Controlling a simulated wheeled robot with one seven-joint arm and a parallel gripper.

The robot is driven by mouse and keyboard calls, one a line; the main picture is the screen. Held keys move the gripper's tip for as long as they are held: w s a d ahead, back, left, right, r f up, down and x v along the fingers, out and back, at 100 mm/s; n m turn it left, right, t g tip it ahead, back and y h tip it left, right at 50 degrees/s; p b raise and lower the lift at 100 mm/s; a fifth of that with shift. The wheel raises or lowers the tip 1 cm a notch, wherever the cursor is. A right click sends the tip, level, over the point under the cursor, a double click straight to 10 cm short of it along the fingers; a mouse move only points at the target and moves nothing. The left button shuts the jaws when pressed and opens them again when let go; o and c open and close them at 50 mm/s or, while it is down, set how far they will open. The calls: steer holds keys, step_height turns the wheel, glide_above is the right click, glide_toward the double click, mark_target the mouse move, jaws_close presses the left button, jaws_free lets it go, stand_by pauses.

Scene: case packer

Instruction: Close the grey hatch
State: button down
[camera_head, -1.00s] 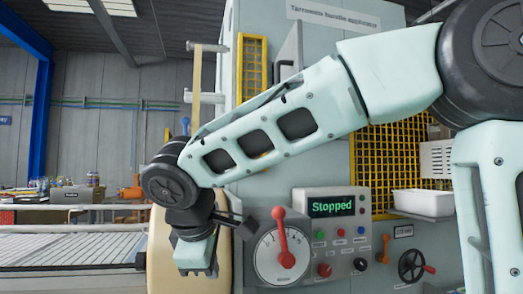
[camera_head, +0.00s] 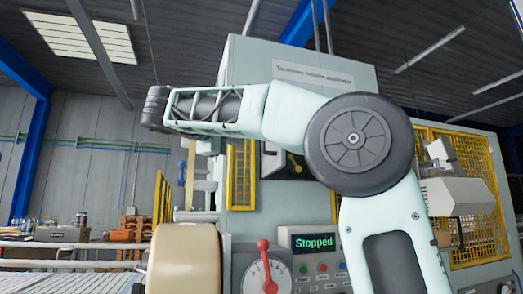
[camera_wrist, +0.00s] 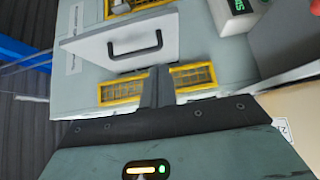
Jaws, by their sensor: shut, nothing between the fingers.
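The grey hatch (camera_wrist: 115,45) is a light grey panel with a black bar handle (camera_wrist: 135,47) in the wrist view. It appears to stand out from the machine front, with its edge visible. In the head view its panel (camera_head: 271,162) is partly covered by my arm, with a dark opening beside it. My gripper (camera_wrist: 158,72) is shut and empty. Its dark fingers point toward the machine, below the handle in the wrist picture; contact with the hatch cannot be told. In the head view my fingertips do not show clearly.
Yellow mesh guards (camera_head: 241,175) flank the hatch area. A dial with a red lever (camera_head: 264,262) and a control panel reading "Stopped" (camera_head: 313,243) sit lower. A large tan roll (camera_head: 184,262) stands left of them, beside a conveyor (camera_head: 70,284).

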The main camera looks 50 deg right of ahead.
steer(key=s+d+p, duration=0.1)
steer(key=d+p, duration=0.3)
steer(key=d, duration=0.9)
steer(key=shift+r, duration=0.15)
steer(key=shift+d, duration=0.1)
